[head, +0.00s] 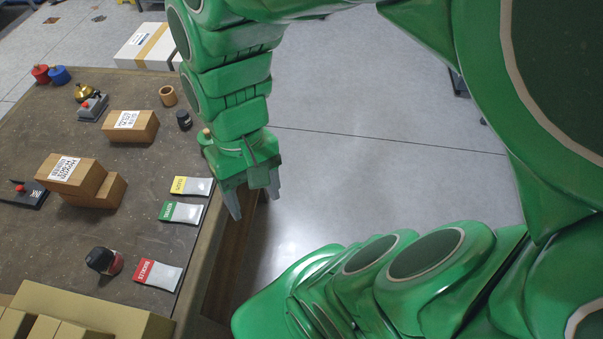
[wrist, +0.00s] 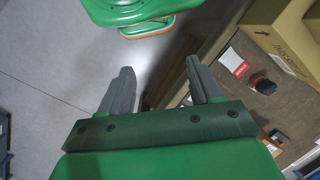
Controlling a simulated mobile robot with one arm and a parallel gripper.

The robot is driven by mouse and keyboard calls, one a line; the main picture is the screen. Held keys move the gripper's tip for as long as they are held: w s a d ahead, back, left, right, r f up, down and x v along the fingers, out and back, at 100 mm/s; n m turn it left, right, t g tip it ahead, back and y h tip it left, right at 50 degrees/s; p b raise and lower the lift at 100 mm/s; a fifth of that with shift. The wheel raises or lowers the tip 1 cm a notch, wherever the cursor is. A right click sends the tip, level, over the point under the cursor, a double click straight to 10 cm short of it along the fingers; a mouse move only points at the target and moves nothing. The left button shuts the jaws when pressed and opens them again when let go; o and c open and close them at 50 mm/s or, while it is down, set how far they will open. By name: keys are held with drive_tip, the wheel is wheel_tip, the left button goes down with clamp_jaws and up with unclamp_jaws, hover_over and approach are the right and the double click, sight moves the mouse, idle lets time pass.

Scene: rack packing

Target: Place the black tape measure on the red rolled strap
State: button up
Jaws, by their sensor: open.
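A red roll (head: 41,74), which looks like the red rolled strap, sits at the far left corner of the table beside a blue roll (head: 58,75). I cannot tell the black tape measure for sure. A small black object (head: 183,120) stands near the table's right edge, too small to make out. My gripper (head: 255,203) is open and empty, pointing down just off the table's right edge. In the wrist view its two fingers (wrist: 158,78) are spread apart with nothing between them.
Wooden blocks (head: 115,192), a black-lidded jar (head: 104,260), a wooden ring (head: 168,96) and yellow, green and red packets (head: 158,274) lie on the dark table (head: 140,220). A cardboard box (head: 90,315) fills the near end. Grey floor (head: 370,180) is clear at right.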

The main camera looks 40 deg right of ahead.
drive_tip(key=shift+t+h, duration=0.4)
drive_tip(key=shift+h, duration=0.2)
drive_tip(key=s+d, duration=0.1)
drive_tip(key=s+d+r, duration=0.1)
drive_tip(key=d, duration=0.1)
drive_tip(key=shift+d+r, duration=0.15)
